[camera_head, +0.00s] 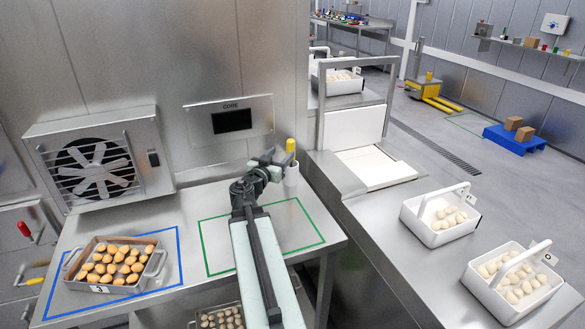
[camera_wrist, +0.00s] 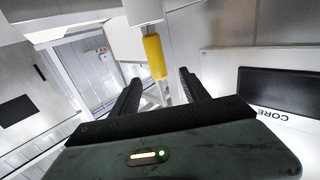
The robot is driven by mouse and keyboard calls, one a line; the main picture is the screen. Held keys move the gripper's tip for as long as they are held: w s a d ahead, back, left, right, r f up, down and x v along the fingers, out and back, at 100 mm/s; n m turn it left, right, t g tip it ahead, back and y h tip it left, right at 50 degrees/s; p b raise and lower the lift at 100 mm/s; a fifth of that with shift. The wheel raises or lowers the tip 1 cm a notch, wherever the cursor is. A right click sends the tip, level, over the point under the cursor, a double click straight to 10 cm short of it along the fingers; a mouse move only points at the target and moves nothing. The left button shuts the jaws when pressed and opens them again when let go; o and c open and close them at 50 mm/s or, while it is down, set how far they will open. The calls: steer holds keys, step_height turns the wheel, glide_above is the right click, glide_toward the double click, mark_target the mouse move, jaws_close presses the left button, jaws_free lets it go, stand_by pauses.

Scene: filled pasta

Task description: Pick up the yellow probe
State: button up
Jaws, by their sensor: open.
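The yellow probe (camera_head: 291,145) stands upright in a white holder (camera_head: 291,176) at the back right of the steel table, beside the wall panel marked CORE. In the wrist view the yellow handle (camera_wrist: 154,56) shows past my fingers, between their lines, a little left of the middle. My gripper (camera_head: 270,155) is just left of the probe in the head view. Its two dark fingers (camera_wrist: 158,86) are apart with nothing held between them. The lower part of the probe is hidden in the holder.
A metal tray of browned pasta (camera_head: 67,270) sits in the blue outline at left. The green outline (camera_head: 310,222) holds no tray. White baskets (camera_head: 446,238) stand on the right counter. A fan unit (camera_head: 150,160) and the CORE panel (camera_head: 258,103) are behind.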

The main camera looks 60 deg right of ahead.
mark_target(289, 147)
steer(key=shift+d+r, duration=0.15)
steer(key=shift+d, duration=0.15)
steer(key=d, duration=0.7)
steer(key=shift+w+d+f, duration=0.2)
steer(key=shift+w+d, duration=0.05)
steer(key=shift+w, duration=0.15)
jaws_close()
